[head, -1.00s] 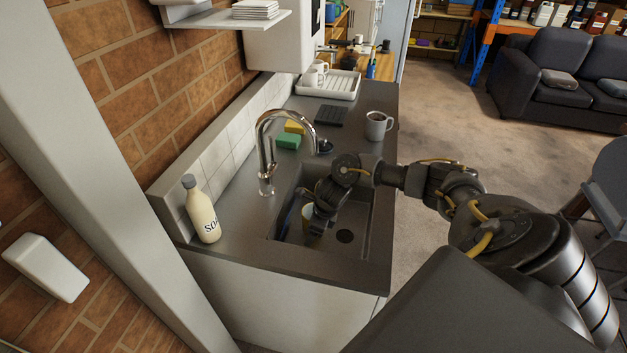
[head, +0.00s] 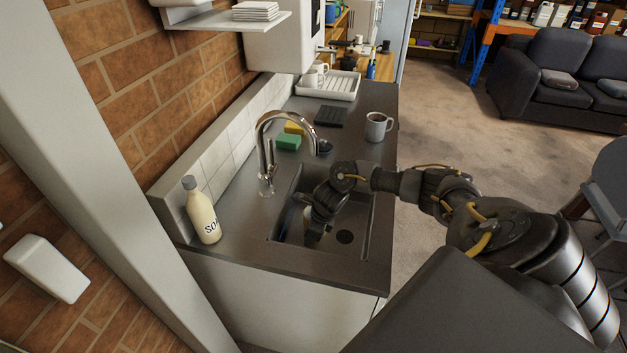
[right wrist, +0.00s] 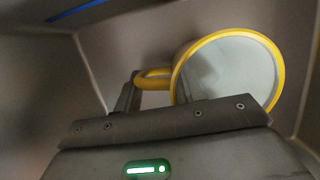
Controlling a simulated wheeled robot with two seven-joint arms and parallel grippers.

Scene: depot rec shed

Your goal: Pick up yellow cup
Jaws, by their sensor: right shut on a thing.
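The yellow cup (right wrist: 277,62) shows in the right wrist view with its yellow rim, pale inside and yellow handle toward the left. It is down in the sink basin. My right gripper (right wrist: 150,84) is shut on it at the handle. In the head view my right gripper (head: 315,232) reaches down into the sink and hides most of the cup. My left gripper is in neither view.
The sink (head: 366,232) has walls close around my gripper, and the tap (head: 268,155) arches over its far left side. A soap bottle (head: 202,212), a green sponge (head: 288,142) and a grey mug (head: 376,127) stand on the counter.

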